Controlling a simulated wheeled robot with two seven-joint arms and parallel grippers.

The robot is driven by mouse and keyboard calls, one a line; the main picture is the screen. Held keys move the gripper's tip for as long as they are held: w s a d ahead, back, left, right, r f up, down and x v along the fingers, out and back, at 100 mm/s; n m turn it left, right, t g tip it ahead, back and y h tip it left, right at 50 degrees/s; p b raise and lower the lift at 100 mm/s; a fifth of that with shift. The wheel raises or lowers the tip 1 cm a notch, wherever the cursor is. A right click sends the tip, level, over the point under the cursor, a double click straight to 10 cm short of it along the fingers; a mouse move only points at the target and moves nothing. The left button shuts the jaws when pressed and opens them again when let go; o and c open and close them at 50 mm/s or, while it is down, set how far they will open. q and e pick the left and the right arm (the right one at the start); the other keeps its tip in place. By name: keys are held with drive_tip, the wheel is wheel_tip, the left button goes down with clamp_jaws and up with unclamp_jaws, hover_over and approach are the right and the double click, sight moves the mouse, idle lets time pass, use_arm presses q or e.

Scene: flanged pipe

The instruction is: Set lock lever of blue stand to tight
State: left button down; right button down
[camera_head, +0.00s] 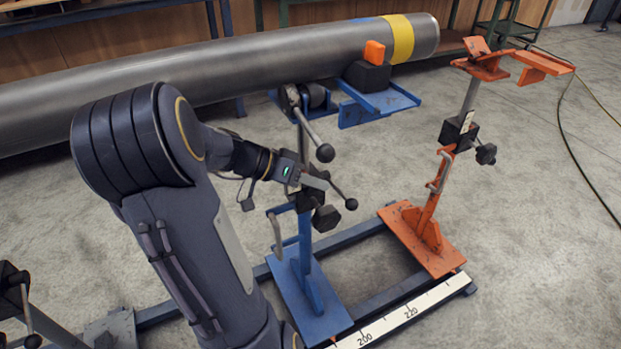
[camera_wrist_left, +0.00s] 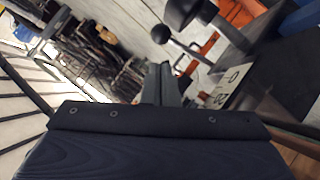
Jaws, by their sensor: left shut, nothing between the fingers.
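The blue stand (camera_head: 306,262) is upright on the floor rail, partly hidden by my left arm. A thin metal lever with a black ball end (camera_head: 351,203) slants down to the right from near its dark collar. A thicker lever with a black ball (camera_head: 325,152) hangs from the stand's top. My left gripper (camera_head: 314,180) is shut and empty, by the collar and the thin lever. Whether it touches the lever cannot be told. In the left wrist view, the shut fingers (camera_wrist_left: 163,83) point at a ball-ended lever (camera_wrist_left: 160,34). My right gripper is not in view.
A large grey pipe (camera_head: 270,55) with a yellow band crosses behind. An orange stand (camera_head: 430,225) is to the right on the same rail. A white scale (camera_head: 400,318) runs along the front. Open concrete floor lies at right; a cable (camera_head: 567,140) lies there.

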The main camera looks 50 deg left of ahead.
sight(347, 200)
use_arm(q)
drive_tip(key=b+x, duration=0.1)
drive_tip(key=x, duration=0.4)
drive_tip(key=shift+w+d+f, duration=0.15)
drive_tip(key=shift+w+f, duration=0.05)
drive_tip(key=shift+w, duration=0.05)
drive_tip(key=b, duration=0.1)
drive_tip(key=f+b, duration=0.1)
drive_tip(key=b, duration=0.1)
drive_tip(key=shift+d+f+m+y, duration=0.2)
drive_tip(key=shift+f+m+y, duration=0.1)
drive_tip(key=shift+y, duration=0.1)
drive_tip(key=shift+s+d+b, duration=0.1)
drive_tip(key=shift+b, duration=0.4)
drive_tip(key=shift+r, duration=0.1)
